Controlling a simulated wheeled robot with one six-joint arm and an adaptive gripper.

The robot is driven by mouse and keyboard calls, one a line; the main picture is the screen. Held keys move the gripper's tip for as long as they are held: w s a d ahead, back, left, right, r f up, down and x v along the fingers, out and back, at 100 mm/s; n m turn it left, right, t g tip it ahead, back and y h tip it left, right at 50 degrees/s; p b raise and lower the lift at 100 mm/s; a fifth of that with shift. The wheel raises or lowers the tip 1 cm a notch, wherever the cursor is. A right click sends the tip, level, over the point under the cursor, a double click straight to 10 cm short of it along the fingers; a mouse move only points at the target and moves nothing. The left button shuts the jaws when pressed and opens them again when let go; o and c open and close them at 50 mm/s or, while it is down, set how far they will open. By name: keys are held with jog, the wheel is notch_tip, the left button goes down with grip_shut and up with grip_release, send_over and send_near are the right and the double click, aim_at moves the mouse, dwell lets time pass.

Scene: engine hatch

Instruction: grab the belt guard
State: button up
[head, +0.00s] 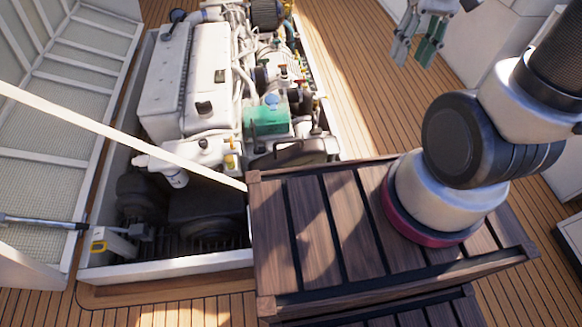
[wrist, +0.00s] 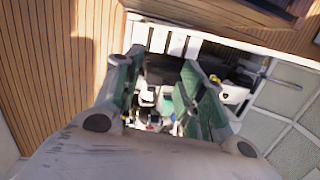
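My gripper (head: 415,52) hangs at the top right of the head view, over the deck and right of the engine hatch. In the wrist view its two green-grey fingers (wrist: 162,72) are apart with nothing between them. The engine shows beyond them, at a distance. A dark brownish cover with a curved upper edge (head: 290,152) sits at the engine's near right end. It may be the belt guard, but I cannot tell for sure. The wooden box top in front hides part of that end.
The white engine (head: 185,85) fills the open hatch, with a green part (head: 266,120) near its front. A pale bar (head: 120,132) crosses over the hatch. The raised hatch lid (head: 60,70) stands at left. A slatted wooden box top (head: 320,230) lies in front.

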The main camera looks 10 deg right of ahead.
jog(key=w+a+f+m+g+y, duration=0.1)
jog(key=w+a+f+m+y, duration=0.15)
jog(key=a+f, duration=0.55)
jog(key=w+a+f+m+g+y, duration=0.1)
jog(key=w+a+f+m+y, duration=0.2)
jog(key=f, duration=0.8)
jog(key=m+t+h, duration=0.3)
jog(key=m+t, duration=0.3)
jog(key=m, duration=0.6)
send_over(288, 141)
jog(key=s+d, duration=0.1)
jog(key=d, duration=0.2)
notch_tip(288, 141, down, 26)
jog(key=shift+n+y, duration=0.25)
jog(key=shift+y, duration=0.1)
jog(key=x, duration=0.7)
jog(key=shift+a+f, duration=0.1)
jog(key=shift+a, duration=0.05)
grip_shut()
